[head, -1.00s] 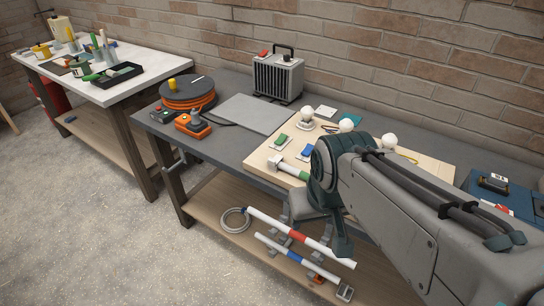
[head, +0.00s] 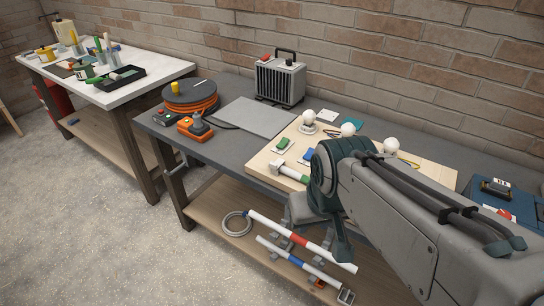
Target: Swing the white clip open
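I cannot make out the white clip for certain. The pale wooden board (head: 268,160) on the grey workbench (head: 240,152) carries white round bulbs (head: 348,129), a green piece (head: 283,143), a blue piece and a white fitting (head: 278,167) with a green band. My arm covers part of this board. On the shelf below, a white tube with a red band (head: 296,236) and a white tube with a blue band (head: 294,260) lie in small grey holders. My gripper is not seen; my arm hangs in front of the bench and hides what is behind it.
A grey heater (head: 280,82), an orange cable reel (head: 190,98), an orange tool (head: 195,127) and a grey sheet (head: 250,116) stand on the bench. A coiled hose (head: 237,223) lies on the shelf (head: 205,203). A white table (head: 160,70) stands left. The floor (head: 80,220) in front is clear.

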